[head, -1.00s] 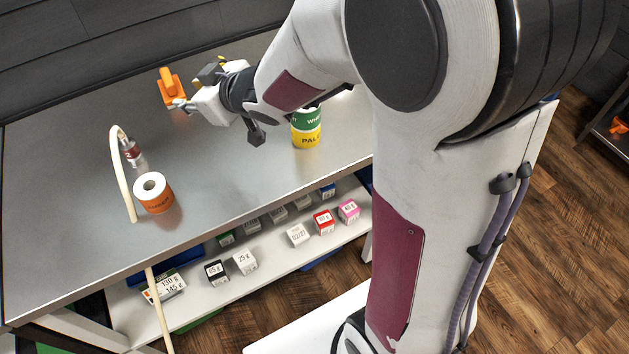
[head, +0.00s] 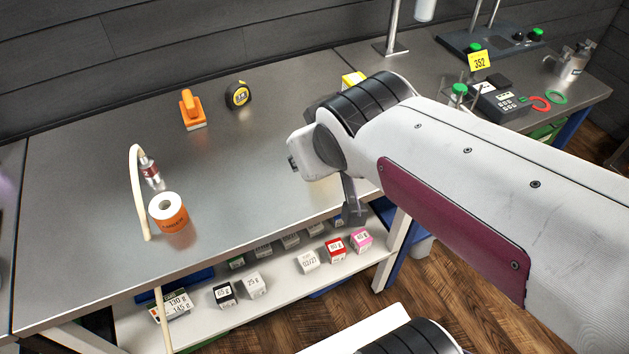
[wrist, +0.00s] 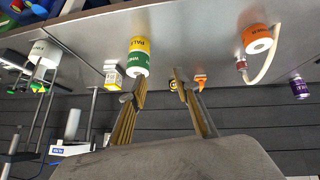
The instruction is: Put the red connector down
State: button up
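The red connector (head: 150,172), a small clear piece with a red band, is on the grey table at the left, at the upper end of a pale hose (head: 137,190). It also shows in the wrist view (wrist: 241,65), beside the orange-labelled roll. My gripper (wrist: 159,82) is open, its two fingers spread with nothing between them. Whether the connector stands or leans on the table is hard to tell.
The orange-labelled roll (head: 170,213) is close beside the connector. An orange tool (head: 191,110) and a tape measure (head: 238,95) are at the back. The middle of the table is clear.

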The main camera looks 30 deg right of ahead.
jog(key=s+a+f+g+y, duration=0.1)
jog(key=s+a+g, duration=0.1)
jog(key=s, duration=0.8)
jog(key=shift+s+a+f+m, duration=0.2)
jog(key=shift+s+a+m, duration=0.1)
jog(key=shift+s+a, duration=0.1)
dwell(0.6)
